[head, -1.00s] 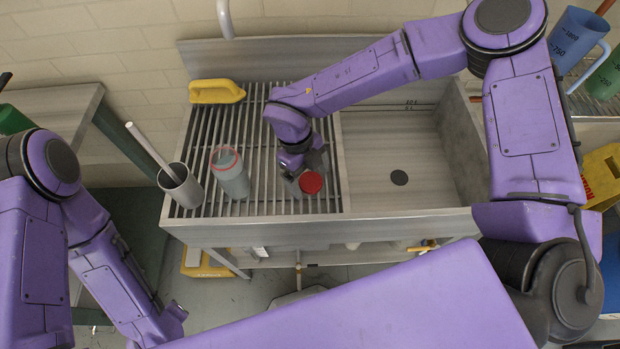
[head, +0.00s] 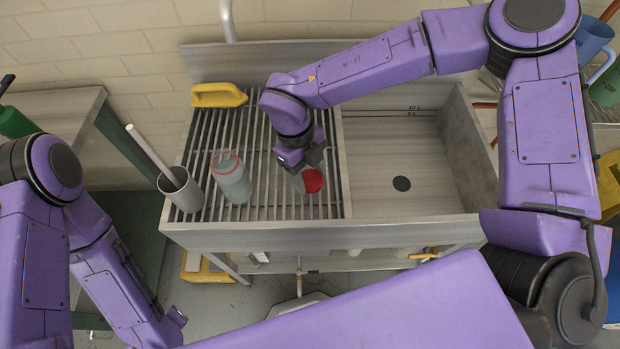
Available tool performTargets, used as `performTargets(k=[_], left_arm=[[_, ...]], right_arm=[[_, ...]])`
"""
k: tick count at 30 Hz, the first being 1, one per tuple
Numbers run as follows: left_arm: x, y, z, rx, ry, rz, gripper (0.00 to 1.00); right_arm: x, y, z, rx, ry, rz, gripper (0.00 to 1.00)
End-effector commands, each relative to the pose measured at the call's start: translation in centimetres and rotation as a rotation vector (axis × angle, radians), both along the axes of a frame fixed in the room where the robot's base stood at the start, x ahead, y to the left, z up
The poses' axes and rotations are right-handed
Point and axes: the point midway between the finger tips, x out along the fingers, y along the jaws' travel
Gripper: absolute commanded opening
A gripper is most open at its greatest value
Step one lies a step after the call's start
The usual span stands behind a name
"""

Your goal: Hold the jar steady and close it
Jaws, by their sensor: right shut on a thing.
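The jar (head: 232,185) is clear with a red rim and stands open on the slatted drainboard (head: 290,213), left of its middle. It holds something greyish. The red lid (head: 313,181) is at my right gripper (head: 305,175), to the right of the jar and apart from it. My right gripper is shut on the lid, over the right part of the drainboard; its fingers are partly hidden by the wrist. My left arm (head: 115,285) is low at the left, and its gripper does not show.
A grey cup (head: 183,194) with a white rod stands close left of the jar. The sink basin (head: 395,150) at the right is empty. A side table (head: 50,105) stands at the left.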

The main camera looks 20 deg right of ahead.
Motion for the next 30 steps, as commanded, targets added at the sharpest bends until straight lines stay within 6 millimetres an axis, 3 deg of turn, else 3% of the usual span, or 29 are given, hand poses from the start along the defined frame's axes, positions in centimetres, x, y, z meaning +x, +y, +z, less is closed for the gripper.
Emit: performTargets(k=[6, 15, 21, 30], left_arm=[[0.0, 0.0, -2.6, 0.000, 0.000, 0.000, 0.40], [0.0, 0.0, -4.6, 0.000, 0.000, 0.000, 0.40], [0.0, 0.0, -4.9, 0.000, 0.000, 0.000, 0.40], [0.0, 0.0, -4.8, 0.000, 0.000, 0.000, 0.40]], right_arm=[[-3.5, 3.5, 4.9, -0.001, -0.002, 0.008, 0.31], [-8.3, 8.4, 7.9, -0.002, 0.001, 0.006, 0.31], [-9.3, 9.5, 8.8, -0.001, 0.002, 0.003, 0.31], [-9.4, 9.5, 9.0, -0.002, 0.003, 0.003, 0.31]])
